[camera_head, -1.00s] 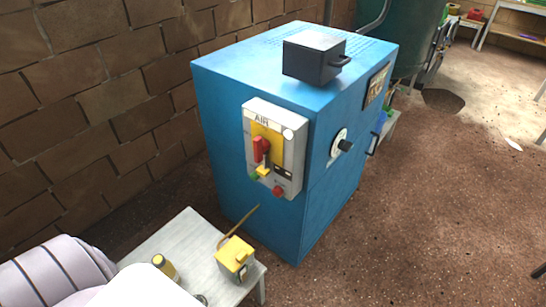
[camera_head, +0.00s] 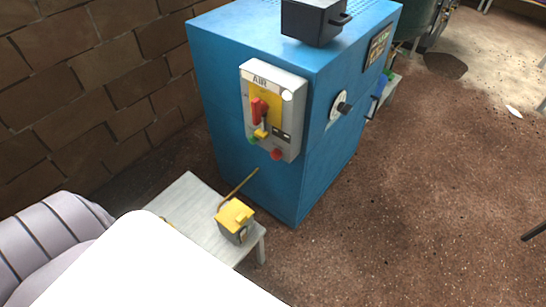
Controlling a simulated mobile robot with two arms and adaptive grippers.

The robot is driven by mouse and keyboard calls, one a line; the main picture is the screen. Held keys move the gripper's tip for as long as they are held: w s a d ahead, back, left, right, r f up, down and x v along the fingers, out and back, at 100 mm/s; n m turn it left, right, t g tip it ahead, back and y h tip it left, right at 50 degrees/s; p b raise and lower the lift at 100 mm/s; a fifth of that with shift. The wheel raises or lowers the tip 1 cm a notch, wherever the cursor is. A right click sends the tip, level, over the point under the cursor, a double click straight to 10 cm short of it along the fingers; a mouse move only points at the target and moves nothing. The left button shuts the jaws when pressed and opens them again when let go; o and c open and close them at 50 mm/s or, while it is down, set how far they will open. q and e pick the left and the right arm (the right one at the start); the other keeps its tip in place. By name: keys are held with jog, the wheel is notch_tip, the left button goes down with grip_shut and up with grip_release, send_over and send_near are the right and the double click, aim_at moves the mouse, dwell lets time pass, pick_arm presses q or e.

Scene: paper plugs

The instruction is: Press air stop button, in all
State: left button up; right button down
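A grey control panel labelled AIR (camera_head: 272,108) is mounted on the front of the blue cabinet (camera_head: 226,120). It carries a red lever (camera_head: 258,110) on a yellow plate and a small yellow part (camera_head: 261,133) below it. A red button (camera_head: 277,154) sits at the lower right of the panel and a green button (camera_head: 252,139) at the lower left. Nothing touches the panel. No fingertips of either gripper show. A white rounded part of my own body covers the lower left.
A low grey table (camera_head: 190,200) stands before the cabinet, holding a yellow-topped box (camera_head: 236,219). A black box (camera_head: 314,22) sits on the cabinet top. A dark round knob (camera_head: 344,108) sticks out of the right side. A brick wall (camera_head: 90,90) is behind. Open floor (camera_head: 430,180) lies to the right.

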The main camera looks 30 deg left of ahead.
pick_arm(q)
grip_shut()
dwell(1.0)
